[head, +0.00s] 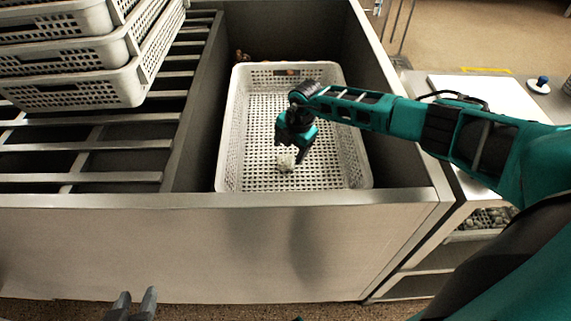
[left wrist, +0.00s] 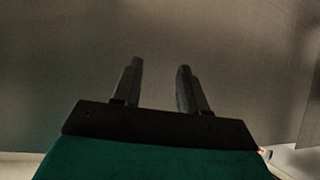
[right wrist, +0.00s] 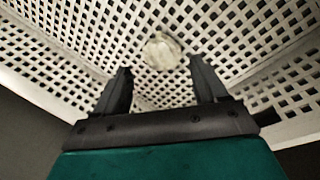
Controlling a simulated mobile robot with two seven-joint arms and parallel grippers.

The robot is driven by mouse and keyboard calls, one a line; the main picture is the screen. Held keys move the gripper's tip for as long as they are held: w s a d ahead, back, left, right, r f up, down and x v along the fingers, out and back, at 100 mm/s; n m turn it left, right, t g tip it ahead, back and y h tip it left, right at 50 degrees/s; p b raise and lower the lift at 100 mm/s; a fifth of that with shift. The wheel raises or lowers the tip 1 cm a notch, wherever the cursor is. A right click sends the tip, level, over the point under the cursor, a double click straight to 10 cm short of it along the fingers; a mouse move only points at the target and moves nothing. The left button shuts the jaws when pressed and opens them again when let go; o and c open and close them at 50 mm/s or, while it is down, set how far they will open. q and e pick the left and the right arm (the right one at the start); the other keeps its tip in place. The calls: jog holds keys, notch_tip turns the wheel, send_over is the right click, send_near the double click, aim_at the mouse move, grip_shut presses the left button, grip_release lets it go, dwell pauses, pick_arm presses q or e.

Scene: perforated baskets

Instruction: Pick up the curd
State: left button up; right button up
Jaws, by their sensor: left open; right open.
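The curd (head: 286,161) is a small whitish lump on the floor of the white perforated basket (head: 229,130), towards its near end. It also shows in the right wrist view (right wrist: 162,51), beyond and between the fingertips. My right gripper (head: 301,158) is inside the basket, pointing down close to the curd. In the right wrist view the right gripper (right wrist: 160,78) is open, with nothing between its fingers. My left gripper (head: 135,296) is low at the front, outside the metal bin. In the left wrist view the left gripper (left wrist: 160,68) is open and empty.
The basket stands in a deep metal bin with a front wall (head: 230,245). Stacked white baskets (head: 80,90) rest on a slatted metal rack (head: 100,147) at the left. A white-topped table (head: 500,95) stands at the right. My right arm crosses the bin's right wall.

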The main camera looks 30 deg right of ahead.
aim_at(287, 158)
jog(key=b+x, duration=0.2)
jog(key=x, duration=0.3)
jog(key=shift+s+f, duration=0.1)
jog(key=shift+f, duration=0.2)
jog(key=shift+c, duration=1)
jog(key=c, duration=0.6)
pick_arm(q)
jog(key=shift+w+d+f, duration=0.3)
jog(key=shift+d+f, duration=0.1)
jog(key=shift+d, duration=0.05)
pick_arm(e)
jog(key=shift+c, duration=0.3)
pick_arm(q)
jog(key=shift+s, duration=0.1)
pick_arm(e)
jog(key=shift+r, duration=0.2)
